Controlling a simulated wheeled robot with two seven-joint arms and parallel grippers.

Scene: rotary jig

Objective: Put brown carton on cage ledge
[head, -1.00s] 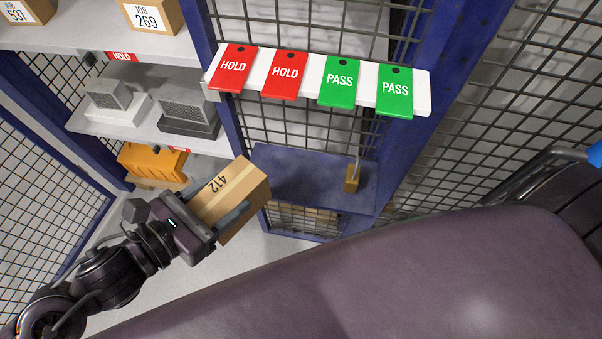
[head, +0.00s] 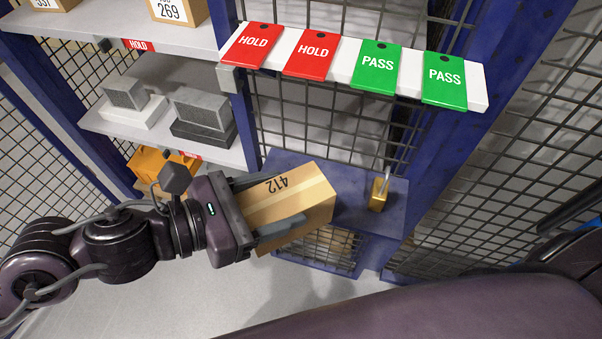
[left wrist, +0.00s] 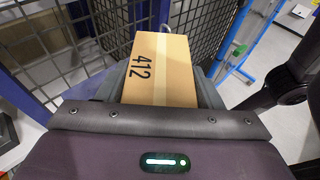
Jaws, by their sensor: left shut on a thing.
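The brown carton (head: 300,205), marked 412, is held by my left gripper (head: 275,205), with a finger along each side. It also shows between the fingers in the left wrist view (left wrist: 163,75). The carton is tilted and overlaps the left part of the blue cage ledge (head: 352,205) in the head view. I cannot tell whether it touches the ledge. A brass padlock (head: 379,194) hangs at the right part of the ledge. My right gripper is not in view.
A white rail with red HOLD tags (head: 313,55) and green PASS tags (head: 376,68) runs above the ledge. Shelves at the left hold grey blocks (head: 203,108), an orange bin (head: 150,163) and a box marked 269 (head: 178,10). Mesh panels stand around. The ledge's right part is bare beside the padlock.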

